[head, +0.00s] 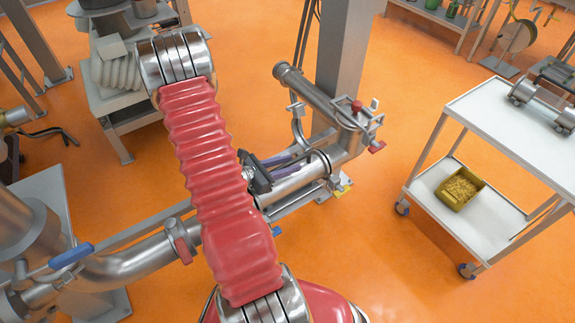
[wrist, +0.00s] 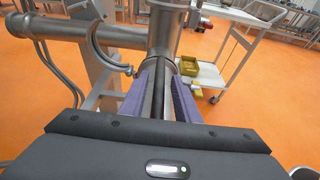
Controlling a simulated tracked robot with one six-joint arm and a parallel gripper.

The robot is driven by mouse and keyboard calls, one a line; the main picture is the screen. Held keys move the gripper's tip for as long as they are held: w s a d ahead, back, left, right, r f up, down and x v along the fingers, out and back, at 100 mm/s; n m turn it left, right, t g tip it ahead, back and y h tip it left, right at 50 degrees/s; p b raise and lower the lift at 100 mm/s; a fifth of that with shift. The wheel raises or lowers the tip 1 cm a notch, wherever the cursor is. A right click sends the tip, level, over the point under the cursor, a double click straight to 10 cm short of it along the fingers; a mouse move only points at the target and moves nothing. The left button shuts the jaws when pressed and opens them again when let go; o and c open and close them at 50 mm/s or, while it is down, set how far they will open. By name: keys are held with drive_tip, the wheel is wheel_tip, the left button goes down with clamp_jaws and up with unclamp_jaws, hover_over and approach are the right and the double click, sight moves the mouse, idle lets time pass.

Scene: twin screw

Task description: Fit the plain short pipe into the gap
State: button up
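My gripper (head: 285,162) is at the pipe line in the middle of the head view. Its purple fingers (wrist: 162,95) point toward an upright metal pipe (wrist: 164,35) in the wrist view. A shiny pipe section (head: 298,183) lies beside the fingers, leading to the valve assembly (head: 345,150) on the right. My arm hides part of the line, so the gap is not clearly seen. The left pipe (head: 140,258) runs behind my arm. Two short metal pieces lie on the trolley, one (head: 522,91) nearer its back edge.
The white trolley (head: 490,112) stands at the right, with a yellow bin (head: 461,188) on its lower shelf. A grey post (head: 345,60) rises behind the valve assembly. Orange floor is clear between the line and trolley.

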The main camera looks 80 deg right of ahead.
drive_tip(key=shift+r, duration=0.1)
drive_tip(key=v, duration=1.2)
idle(0.4)
idle(0.7)
drive_tip(key=shift+w+a+r, duration=0.15)
drive_tip(key=shift+a+r, duration=0.05)
drive_tip(key=shift+r, duration=0.1)
drive_tip(key=w+a+r+m+t+y, duration=0.3)
drive_tip(key=a+r+t, duration=0.2)
drive_tip(key=a, duration=0.8)
drive_tip(key=w+a+r+m+t+y, duration=0.3)
drive_tip(key=w+a+r+t+y, duration=0.1)
drive_tip(key=a+r, duration=0.7)
drive_tip(key=w+a+r+m+t+y, duration=0.3)
drive_tip(key=a+r+t, duration=0.3)
drive_tip(key=a, duration=0.8)
wheel_tip(320, 180, up, 2)
drive_tip(key=shift+w+a+r+m+y, duration=0.1)
drive_tip(key=shift+w+a+m+y, duration=0.25)
drive_tip(key=shift+w+y, duration=0.25)
